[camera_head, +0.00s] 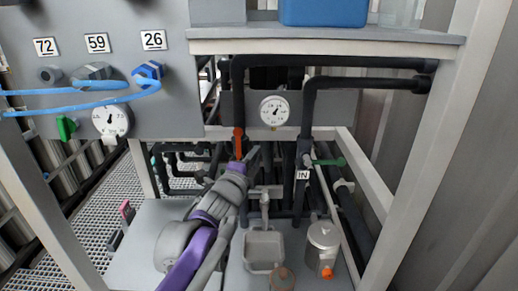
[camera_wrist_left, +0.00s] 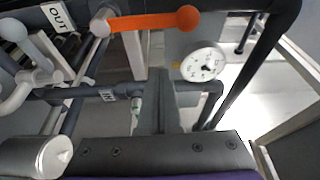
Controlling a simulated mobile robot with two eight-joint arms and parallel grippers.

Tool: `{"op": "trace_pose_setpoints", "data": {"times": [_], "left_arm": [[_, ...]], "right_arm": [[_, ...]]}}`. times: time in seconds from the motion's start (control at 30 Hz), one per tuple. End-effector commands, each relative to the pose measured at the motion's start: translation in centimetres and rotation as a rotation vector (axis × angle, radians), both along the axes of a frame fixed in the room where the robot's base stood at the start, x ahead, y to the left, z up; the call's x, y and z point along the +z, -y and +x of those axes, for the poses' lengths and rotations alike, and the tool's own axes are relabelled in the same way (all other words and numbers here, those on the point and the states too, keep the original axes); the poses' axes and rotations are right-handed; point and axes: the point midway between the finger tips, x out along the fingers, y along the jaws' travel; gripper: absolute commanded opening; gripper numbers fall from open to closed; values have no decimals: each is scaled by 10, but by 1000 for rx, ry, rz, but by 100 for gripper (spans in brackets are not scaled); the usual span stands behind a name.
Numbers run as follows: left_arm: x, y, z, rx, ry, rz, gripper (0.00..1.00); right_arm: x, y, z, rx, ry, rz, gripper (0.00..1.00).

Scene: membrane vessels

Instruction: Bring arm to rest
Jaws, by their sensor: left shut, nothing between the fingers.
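My left arm, grey and purple, comes up from the bottom of the head view. Its gripper (camera_head: 249,158) is in front of the pipework, just below an orange valve handle (camera_head: 238,141). In the left wrist view the gripper's fingers (camera_wrist_left: 156,102) are together with nothing held. The orange handle (camera_wrist_left: 150,22) lies across the top of that view, apart from the fingers. My right gripper is in neither view.
A gauge (camera_head: 274,111) hangs among black pipes. A green handle (camera_head: 329,162) is near the IN label (camera_head: 302,175). A metal can (camera_head: 323,246) and a square grey vessel (camera_head: 263,250) stand on the lower shelf. Blue hoses (camera_head: 80,105) cross the left panel.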

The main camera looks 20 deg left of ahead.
Motion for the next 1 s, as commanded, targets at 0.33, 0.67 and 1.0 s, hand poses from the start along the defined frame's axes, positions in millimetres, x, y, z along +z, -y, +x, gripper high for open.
{"op": "trace_pose_setpoints", "data": {"times": [0.33, 0.67, 1.0], "left_arm": [[0, -4, -53, 1, 0, 1, 0], [-15, -11, -70, 46, -58, -92, 0], [-184, -28, -206, 517, -585, -939, 0]], "right_arm": [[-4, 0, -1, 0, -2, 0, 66], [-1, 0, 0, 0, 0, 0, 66], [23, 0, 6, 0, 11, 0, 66]]}}
